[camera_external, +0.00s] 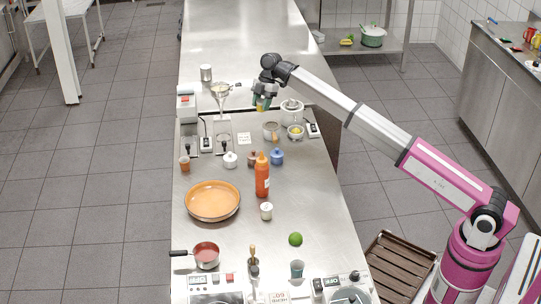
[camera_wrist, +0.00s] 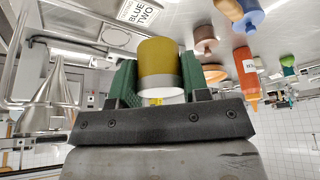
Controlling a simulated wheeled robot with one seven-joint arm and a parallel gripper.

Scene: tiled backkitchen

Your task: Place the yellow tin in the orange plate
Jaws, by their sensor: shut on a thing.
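The yellow tin (camera_wrist: 158,58) is a short cylinder with a pale band, held between the green fingers of my gripper (camera_wrist: 158,85) in the wrist view. In the external view my gripper (camera_external: 264,100) is above the far part of the steel counter, and the tin is mostly hidden there. The orange plate (camera_external: 213,201) is round and shallow and lies on the counter at the left edge, nearer the camera than my gripper. The plate looks empty.
An orange-red bottle (camera_external: 262,178) stands right of the plate, with a blue pot (camera_external: 277,156) behind it. A small white jar (camera_external: 266,211) stands in front of the bottle. A metal funnel on a stand (camera_external: 220,95) is left of my gripper. A red-filled saucepan (camera_external: 205,255) is nearer the camera.

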